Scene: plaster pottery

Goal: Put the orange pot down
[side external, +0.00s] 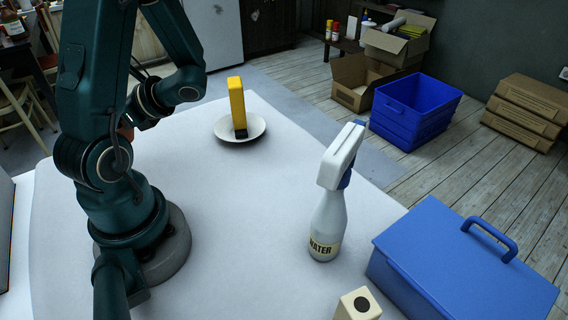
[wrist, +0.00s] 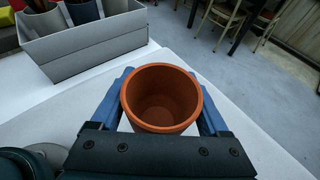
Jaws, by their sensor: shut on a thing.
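The orange pot (wrist: 162,112) is a round terracotta pot, upright and empty, seen from above in the wrist view. My gripper (wrist: 161,92) is shut on it, with one blue finger on each side of its wall. In the side view only a small orange-brown patch (side external: 126,132) shows behind my arm, likely the pot. My arm hides the rest of the pot and the fingers there. I cannot tell whether the pot's base touches the white table or hangs above it.
A grey bin (wrist: 85,45) holding several containers stands at the upper left in the wrist view. A white plate (side external: 222,129) bears an upright yellow block (side external: 237,100). A WATER spray bottle (side external: 327,225), blue toolbox (side external: 460,265) and cream block (side external: 358,306) stand rightward. The table's middle is clear.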

